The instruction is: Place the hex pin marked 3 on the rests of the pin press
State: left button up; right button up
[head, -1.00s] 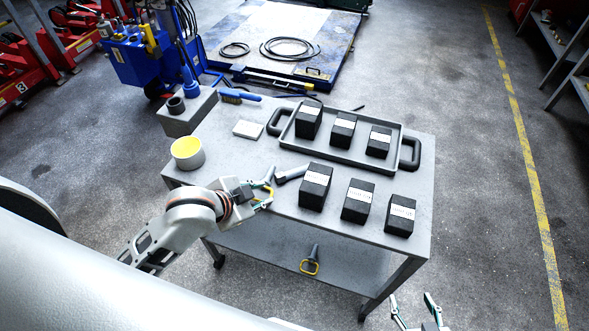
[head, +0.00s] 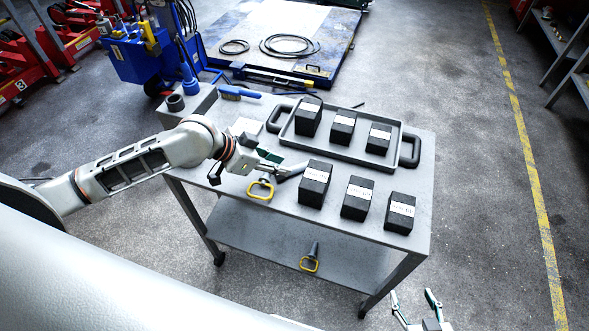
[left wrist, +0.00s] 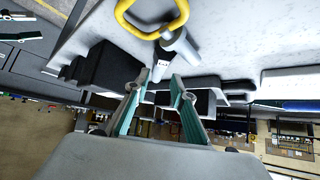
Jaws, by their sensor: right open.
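A grey pin with a yellow loop handle (head: 261,190) lies near the trolley's front left edge. In the left wrist view, the loop (left wrist: 150,30) is at the top. A pale end face with small dark marks (left wrist: 160,70) shows between my fingertips; I cannot clearly read them. My left gripper (head: 276,164) is just above the trolley top beside the pins, fingers apart; it also shows in the left wrist view (left wrist: 160,82). A second grey pin (head: 291,172) lies close by. My right gripper (head: 418,306) is open and empty, off the trolley's front right corner. I cannot identify the pin press.
Several labelled black blocks stand on the grey trolley top (head: 245,196) and in a handled tray (head: 345,157). Another yellow-looped pin (head: 311,258) is on the lower shelf.

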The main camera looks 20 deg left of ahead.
aim_at(295, 167)
pick_arm(q)
jog(key=x, duration=0.5)
jog(key=shift+w+d, duration=0.3)
jog(key=shift+c, duration=0.3)
grip_shut()
